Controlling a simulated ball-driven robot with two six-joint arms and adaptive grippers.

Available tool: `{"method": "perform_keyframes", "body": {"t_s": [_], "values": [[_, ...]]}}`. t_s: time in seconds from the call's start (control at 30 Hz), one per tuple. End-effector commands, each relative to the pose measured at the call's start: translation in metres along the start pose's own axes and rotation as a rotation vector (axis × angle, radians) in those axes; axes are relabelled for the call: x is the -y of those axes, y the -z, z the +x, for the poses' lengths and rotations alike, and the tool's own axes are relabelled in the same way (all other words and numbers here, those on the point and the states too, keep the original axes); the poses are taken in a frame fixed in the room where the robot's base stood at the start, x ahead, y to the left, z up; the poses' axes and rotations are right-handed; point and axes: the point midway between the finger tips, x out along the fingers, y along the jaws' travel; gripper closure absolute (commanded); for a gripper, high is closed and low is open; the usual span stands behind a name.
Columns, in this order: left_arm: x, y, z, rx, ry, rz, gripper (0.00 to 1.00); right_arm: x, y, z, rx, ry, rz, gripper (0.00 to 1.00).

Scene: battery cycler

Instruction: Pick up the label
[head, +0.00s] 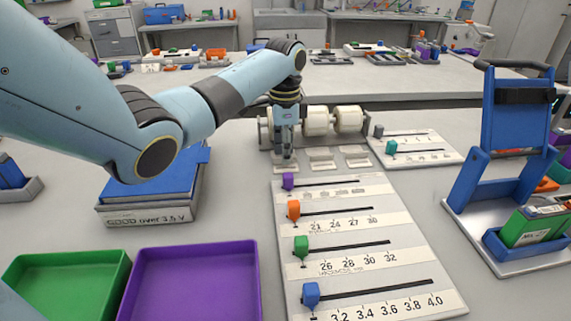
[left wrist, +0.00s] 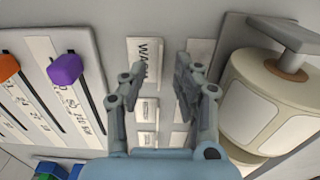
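Several small white labels lie on a light plate. One of them, a label reading something like "WARM" (left wrist: 146,56), sits near my fingertips in the left wrist view, with part of its text behind a finger. In the head view, other labels (head: 322,160) lie to the right of my left gripper (head: 285,163). In the left wrist view my left gripper (left wrist: 156,76) is open, its two fingers apart with nothing held between them. It points down over the label plate. Whether the fingers touch anything is unclear. My right gripper is not in view.
A roll holder with cream rolls (head: 332,120) stands right behind the labels. A slider board (head: 400,235) with coloured knobs lies in front. A green tray (head: 70,258), a purple tray (head: 190,256) and a blue-topped box (head: 150,214) are at left; a blue stand (head: 512,110) is at right.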

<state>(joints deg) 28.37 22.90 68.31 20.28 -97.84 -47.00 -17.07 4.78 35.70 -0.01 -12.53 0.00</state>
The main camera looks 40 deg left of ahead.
Motion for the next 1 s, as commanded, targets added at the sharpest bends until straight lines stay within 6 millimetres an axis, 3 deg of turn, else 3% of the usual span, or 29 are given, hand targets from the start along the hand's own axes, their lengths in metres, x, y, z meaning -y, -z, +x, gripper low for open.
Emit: {"method": "perform_keyframes", "body": {"t_s": [0.1,0.33,0.6,1.0], "values": [[-0.0002,0.0001,0.0112,0.000,0.000,0.000,0.69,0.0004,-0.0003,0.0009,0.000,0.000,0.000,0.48],[0.0000,0.0001,0.0123,0.000,0.001,0.000,0.69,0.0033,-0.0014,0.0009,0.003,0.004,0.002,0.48],[0.0001,0.0001,0.0120,0.000,0.001,0.000,1.00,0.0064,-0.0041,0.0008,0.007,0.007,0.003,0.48],[0.0005,0.0002,0.0092,-0.001,0.002,0.000,1.00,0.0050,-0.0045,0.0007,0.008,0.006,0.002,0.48]]}}
